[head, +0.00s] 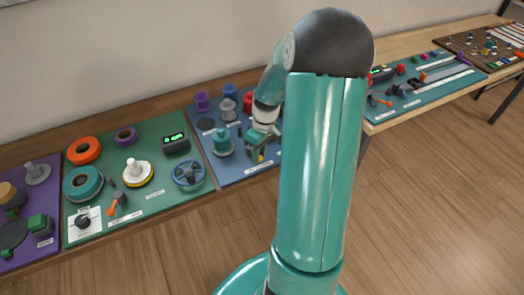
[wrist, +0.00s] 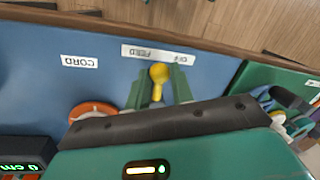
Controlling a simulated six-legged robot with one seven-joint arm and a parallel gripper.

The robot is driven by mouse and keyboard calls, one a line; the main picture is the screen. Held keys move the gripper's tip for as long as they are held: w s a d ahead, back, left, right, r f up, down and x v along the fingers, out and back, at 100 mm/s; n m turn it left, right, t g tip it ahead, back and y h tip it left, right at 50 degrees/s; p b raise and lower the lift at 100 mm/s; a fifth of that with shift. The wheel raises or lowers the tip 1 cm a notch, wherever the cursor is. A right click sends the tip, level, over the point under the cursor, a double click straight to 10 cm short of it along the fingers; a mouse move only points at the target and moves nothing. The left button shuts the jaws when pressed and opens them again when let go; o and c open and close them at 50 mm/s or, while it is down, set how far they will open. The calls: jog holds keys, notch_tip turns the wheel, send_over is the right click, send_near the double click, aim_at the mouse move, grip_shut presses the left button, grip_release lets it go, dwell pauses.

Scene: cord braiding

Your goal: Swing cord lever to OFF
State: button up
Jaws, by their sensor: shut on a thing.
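The cord lever has a yellow knob (wrist: 159,72) and shows in the wrist view between the green fingers of my gripper (wrist: 158,84). My gripper is shut on it. The lever's lower part and base are largely hidden by the gripper body. A white strip label (wrist: 158,55), upside down in this view, reads OFF at its right end and FEED at its left; the knob lies between these words. In the head view my gripper (head: 258,150) is low over the blue panel (head: 232,171), near its front edge.
A CORD label (wrist: 80,62) and an orange disc (wrist: 92,110) lie left of the gripper in the wrist view. A teal spool (head: 222,143) stands close left of it in the head view. The green panel (head: 150,200) carries a blue handwheel (head: 188,174).

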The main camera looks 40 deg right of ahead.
jog(key=a+m, duration=0.1)
jog(key=m, duration=0.2)
jog(key=shift+w+a+m+t, duration=0.3)
jog(key=shift+a+t, duration=0.05)
jog(key=shift+t, duration=0.05)
jog(key=shift+w+a+m+t, duration=0.15)
jog(key=shift+w+a+m, duration=0.15)
jog(key=shift+m, duration=0.6)
jog(key=shift+w+a+m+t, duration=0.15)
jog(key=shift+a+m, duration=0.15)
jog(key=shift+m, duration=0.6)
jog(key=o, duration=0.9)
jog(key=shift+a, duration=0.1)
jog(key=shift+o, duration=0.2)
jog(key=v, duration=1.4)
jog(key=shift+a, duration=0.15)
